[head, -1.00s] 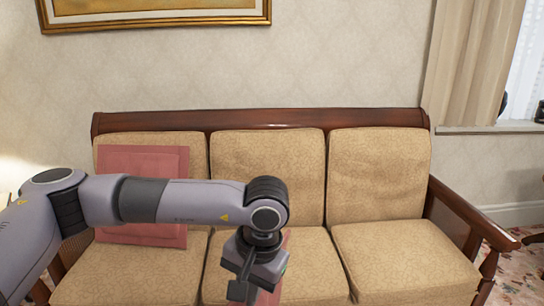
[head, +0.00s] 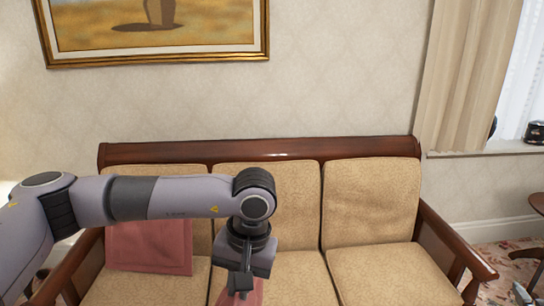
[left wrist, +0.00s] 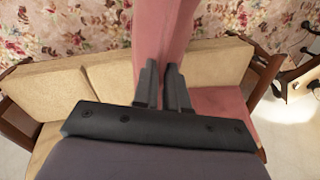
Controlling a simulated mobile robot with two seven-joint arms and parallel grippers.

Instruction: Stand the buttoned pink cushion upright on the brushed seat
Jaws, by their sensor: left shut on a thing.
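My left gripper (head: 240,288) hangs over the middle seat of the sofa. It is shut on a pink cushion (head: 256,293), mostly hidden below it in the head view. In the left wrist view the two fingers (left wrist: 163,84) close on this cushion (left wrist: 166,30), which extends up past the picture's top edge. Another pink cushion (head: 150,246) leans against the sofa's left backrest, partly behind my left arm; pink also shows on the seat in the left wrist view (left wrist: 220,104). No buttons can be made out. A grey piece, perhaps of my right gripper (head: 522,295), shows at the lower right.
The tan sofa seat (head: 375,272) is bare on the right, with tan backrests behind and wooden arms (head: 455,240) at the sides. A framed picture (head: 160,62) hangs on the wall above. A small wooden table (head: 536,203) stands at the far right.

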